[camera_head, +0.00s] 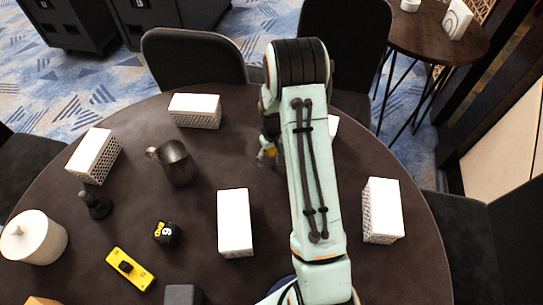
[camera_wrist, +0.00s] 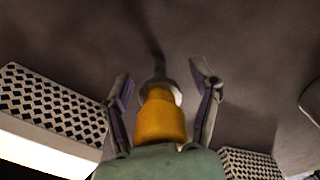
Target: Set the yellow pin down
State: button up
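The yellow pin (camera_wrist: 160,118) shows between my fingers in the wrist view. It has a yellow body, a pale collar and what looks like a thin dark stem pointing away. My gripper (camera_wrist: 162,85) has one finger on each side of it, with narrow gaps visible beside the body and collar, so the fingers look open around it. In the head view a small yellow part of the pin (camera_head: 268,150) shows beside my arm, above the dark round table (camera_head: 200,270). My arm hides most of my gripper there. I cannot tell whether the pin touches the table.
White patterned boxes stand at the back (camera_head: 195,110), left (camera_head: 94,155), middle (camera_head: 235,222) and right (camera_head: 382,210). A dark metal jug (camera_head: 177,163) stands left of the pin.

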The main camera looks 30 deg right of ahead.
notch_tip(320, 180, up, 12)
jog(key=shift+f, duration=0.25)
jog(key=s+a+r, duration=1)
jog(key=a, duration=0.1)
jog(key=s+a, duration=0.2)
jog(key=s, duration=0.4)
jog(key=s+a+n, duration=0.1)
jog(key=s+a, duration=0.2)
jog(key=s, duration=0.4)
jog(key=shift+s+a+r+y, duration=0.2)
jog(key=shift+a+r+y, duration=0.05)
jog(key=shift+r+y, duration=0.2)
